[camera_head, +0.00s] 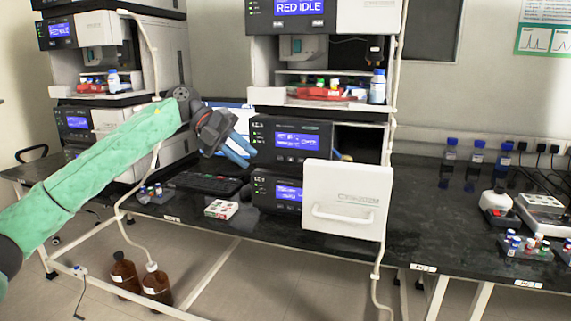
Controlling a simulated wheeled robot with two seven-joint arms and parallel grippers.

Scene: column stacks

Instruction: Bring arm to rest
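My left arm, in a green sleeve, reaches in from the left side of the head view. Its dark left gripper (250,160) has blue fingers that point down and to the right. The fingers look a little apart with nothing visible between them. The gripper is in front of the left side of the middle column stack (290,140), above the bench. My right arm and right gripper are not in view.
A white door with a handle (347,200) stands open at the middle stack. A keyboard (205,183), a small white box (221,209) and a vial rack (154,194) lie on the black bench (440,220). Blue-capped bottles (477,155) stand at the right.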

